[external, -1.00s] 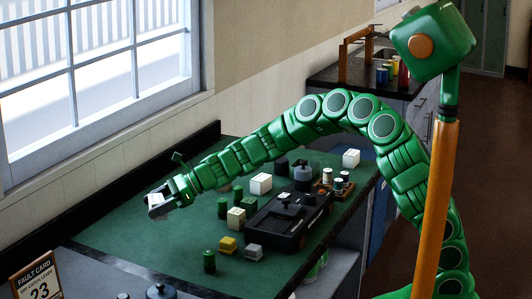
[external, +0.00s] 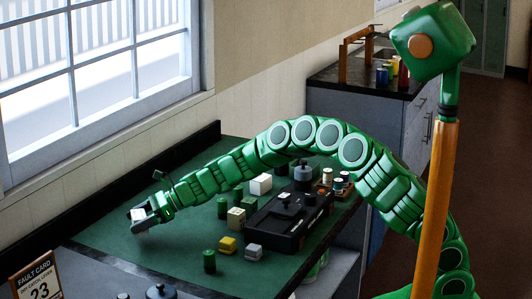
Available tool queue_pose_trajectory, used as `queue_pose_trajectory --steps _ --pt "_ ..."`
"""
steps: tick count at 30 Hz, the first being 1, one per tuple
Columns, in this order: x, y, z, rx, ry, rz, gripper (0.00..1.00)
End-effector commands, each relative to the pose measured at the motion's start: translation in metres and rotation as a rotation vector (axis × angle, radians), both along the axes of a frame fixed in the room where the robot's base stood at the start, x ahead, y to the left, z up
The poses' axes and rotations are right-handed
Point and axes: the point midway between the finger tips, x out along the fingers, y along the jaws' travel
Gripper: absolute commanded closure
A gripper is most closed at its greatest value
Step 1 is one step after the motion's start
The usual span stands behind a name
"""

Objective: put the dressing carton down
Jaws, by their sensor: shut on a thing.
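My gripper (external: 142,221) is at the left part of the green worktop (external: 185,265), with its jaws pointing down and to the left. It is shut on a small whitish thing, which looks like the dressing carton (external: 138,213). Only part of the carton shows between the jaws. The carton is low over the bare green surface; I cannot tell whether its underside touches it.
A black tray-like unit (external: 272,234) stands right of my gripper. Around it are green cylinders (external: 209,262), a cream block (external: 236,219), a yellow block (external: 228,244) and a white block (external: 261,184). The worktop near my gripper is clear. A fault card (external: 38,278) stands front left.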

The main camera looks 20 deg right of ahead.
Motion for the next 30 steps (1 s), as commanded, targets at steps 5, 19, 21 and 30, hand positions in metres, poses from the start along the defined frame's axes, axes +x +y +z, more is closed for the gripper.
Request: queue_pose_trajectory --steps 5,19,21,30 --pt "0.002 0.003 -0.005 -0.002 -0.001 0.0 0.49" --pt "0.002 0.003 -0.037 -0.002 0.001 0.0 0.49" --pt "0.002 0.003 -0.037 -0.002 0.001 0.0 0.49" --pt "0.002 0.003 -0.038 -0.002 0.001 0.0 0.0"
